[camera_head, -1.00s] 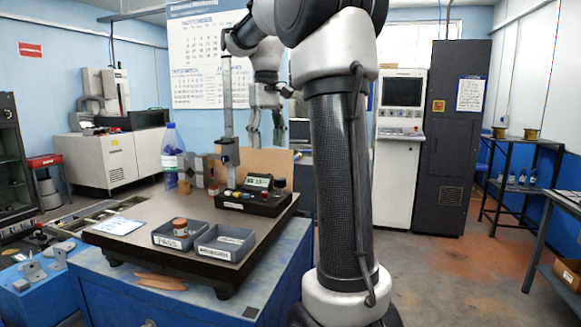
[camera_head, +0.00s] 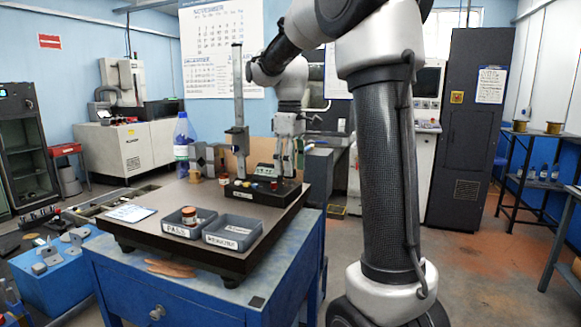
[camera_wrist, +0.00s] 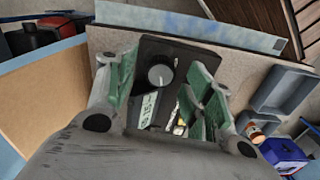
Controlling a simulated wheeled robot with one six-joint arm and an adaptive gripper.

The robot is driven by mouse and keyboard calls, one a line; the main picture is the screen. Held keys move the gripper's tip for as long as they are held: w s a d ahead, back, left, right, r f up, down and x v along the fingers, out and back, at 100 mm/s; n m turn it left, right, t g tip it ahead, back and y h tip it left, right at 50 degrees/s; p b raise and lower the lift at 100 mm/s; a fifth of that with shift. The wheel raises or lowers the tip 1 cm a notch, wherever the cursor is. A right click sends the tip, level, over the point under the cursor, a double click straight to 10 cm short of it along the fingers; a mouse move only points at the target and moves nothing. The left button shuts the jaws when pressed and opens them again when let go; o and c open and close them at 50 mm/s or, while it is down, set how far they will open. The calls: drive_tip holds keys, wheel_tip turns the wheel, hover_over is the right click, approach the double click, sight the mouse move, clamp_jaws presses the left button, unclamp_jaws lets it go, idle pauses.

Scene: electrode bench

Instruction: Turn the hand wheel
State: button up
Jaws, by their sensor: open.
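A round dark knob with a grey cap (camera_wrist: 159,75), the only wheel-like part I can make out, sits on a black box in the wrist view. My gripper (camera_wrist: 160,64) is open, with one green-padded finger on each side of the knob. I cannot tell whether the pads touch it. In the head view my gripper (camera_head: 291,166) points down at the right end of the black readout box (camera_head: 240,193), which stands on the dark bench plate (camera_head: 150,222). The fingers hide the knob there.
A height gauge column (camera_head: 238,95) stands left of my gripper. A jar (camera_head: 189,215) stands in the left tray.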

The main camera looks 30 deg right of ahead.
drive_tip(key=shift+f, duration=0.4)
drive_tip(key=c, duration=1)
drive_tip(key=shift+c, duration=0.2)
drive_tip(key=shift+m, duration=0.3)
drive_tip(key=m, duration=0.4)
drive_tip(key=shift+m, duration=2.3)
